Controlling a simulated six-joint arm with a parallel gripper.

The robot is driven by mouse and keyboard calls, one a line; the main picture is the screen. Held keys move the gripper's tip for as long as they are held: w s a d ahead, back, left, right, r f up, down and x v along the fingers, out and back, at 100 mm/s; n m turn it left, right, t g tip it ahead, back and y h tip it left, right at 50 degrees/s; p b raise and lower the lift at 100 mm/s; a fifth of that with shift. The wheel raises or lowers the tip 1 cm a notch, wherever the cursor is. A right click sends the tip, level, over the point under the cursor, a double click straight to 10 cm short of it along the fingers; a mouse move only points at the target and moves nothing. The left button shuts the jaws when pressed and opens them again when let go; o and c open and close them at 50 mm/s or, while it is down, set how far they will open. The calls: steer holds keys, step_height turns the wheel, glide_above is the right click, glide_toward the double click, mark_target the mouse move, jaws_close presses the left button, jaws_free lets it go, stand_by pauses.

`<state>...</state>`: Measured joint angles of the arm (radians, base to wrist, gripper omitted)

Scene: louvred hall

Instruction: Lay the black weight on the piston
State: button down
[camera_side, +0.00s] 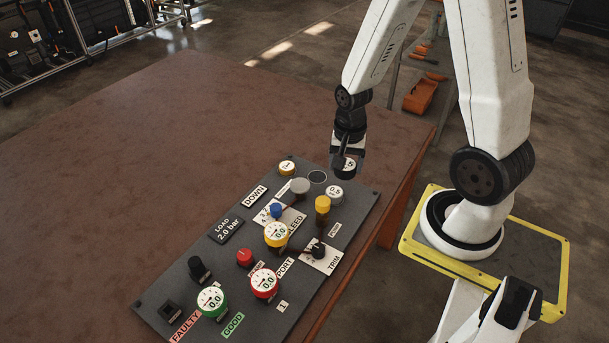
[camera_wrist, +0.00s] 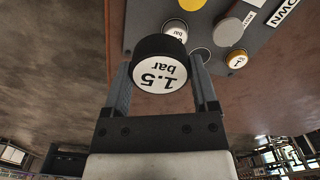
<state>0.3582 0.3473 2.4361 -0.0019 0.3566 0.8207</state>
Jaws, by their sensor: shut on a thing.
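My gripper (camera_side: 345,158) is shut on the black weight (camera_wrist: 160,64), a short black cylinder with a white face marked "1.5 bar". In the side view the weight (camera_side: 345,170) is above the far end of the dark panel, apart from it. A plain grey round disc (camera_side: 300,186), which looks like the piston's top, stands on the panel to the left of the weight and nearer the camera. It also shows in the wrist view (camera_wrist: 228,30), with nothing on it.
The dark panel (camera_side: 225,253) lies on a brown table (camera_side: 150,130). An empty ring (camera_side: 317,177), a weight marked 0.5 (camera_side: 335,191) and a yellow-sided weight (camera_side: 287,168) are around the disc. A yellow knob (camera_side: 323,204), gauges and other knobs stand nearer the camera. The table's left is clear.

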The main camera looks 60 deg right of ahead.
steer(key=shift+s+a+r, duration=0.15)
steer(key=shift+a+r, duration=0.25)
steer(key=shift+a, duration=0.15)
steer(key=shift+s+a+r, duration=0.15)
steer(key=shift+a+r, duration=0.25)
steer(key=shift+a, duration=0.15)
steer(key=shift+w+f, duration=0.1)
steer(key=shift+w, duration=0.05)
steer(key=w+d+f, duration=0.2)
steer(key=w+f, duration=0.2)
steer(key=w, duration=0.4)
glide_above(300, 184)
steer(key=s, duration=0.1)
step_height(300, 184, down, 4)
steer(key=shift+s+a+f, duration=0.1)
steer(key=shift+s+a, duration=0.05)
steer(key=shift+w+f, duration=0.45)
steer(key=shift+f, duration=0.05)
steer(key=shift+f, duration=0.1)
steer(key=shift+w+f, duration=0.25)
steer(key=shift+f, duration=1.5)
steer(key=shift+f, duration=0.1)
